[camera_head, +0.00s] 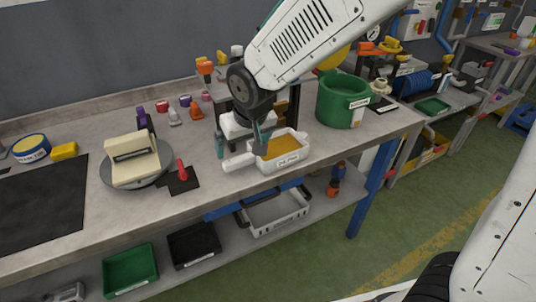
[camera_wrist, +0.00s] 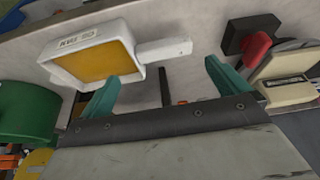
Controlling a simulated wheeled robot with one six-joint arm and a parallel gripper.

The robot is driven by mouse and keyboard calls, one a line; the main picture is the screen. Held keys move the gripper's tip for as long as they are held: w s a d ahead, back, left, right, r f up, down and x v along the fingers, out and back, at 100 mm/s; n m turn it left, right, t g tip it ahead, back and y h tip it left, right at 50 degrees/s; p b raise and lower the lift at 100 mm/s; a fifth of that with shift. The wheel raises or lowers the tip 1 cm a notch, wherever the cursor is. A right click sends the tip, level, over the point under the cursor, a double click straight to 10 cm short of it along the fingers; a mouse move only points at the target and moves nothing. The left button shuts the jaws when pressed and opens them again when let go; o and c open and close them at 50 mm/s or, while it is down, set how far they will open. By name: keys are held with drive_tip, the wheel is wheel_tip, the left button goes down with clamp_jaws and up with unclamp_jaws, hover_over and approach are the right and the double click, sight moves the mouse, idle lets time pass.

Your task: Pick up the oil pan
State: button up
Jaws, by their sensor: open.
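The oil pan (camera_head: 270,167) is a white rectangular pan with yellow-orange contents and a front label. It rests on the workbench near the front edge in the head view, its white handle (camera_head: 238,162) pointing left. It also shows in the upper left of the wrist view (camera_wrist: 124,32), with its handle (camera_wrist: 165,48) reaching right. My gripper (camera_head: 241,146) is open and empty above the handle. In the wrist view its teal fingers (camera_wrist: 166,66) stand apart, one near the pan body and one past the handle's end. I cannot tell the exact height gap.
A green pot (camera_head: 334,103) stands right of the pan. A beige block (camera_head: 133,168) on a grey round plate (camera_head: 107,176) and a red-handled lever (camera_head: 181,170) on a black base are left. Small coloured items line the back. A lower shelf holds bins and a white basket (camera_head: 275,212).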

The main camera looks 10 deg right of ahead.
sight(240, 158)
drive_tip(key=x, duration=0.8)
drive_tip(key=shift+s+a, duration=0.1)
drive_tip(key=shift+a, duration=0.1)
drive_tip(key=c, duration=1.1)
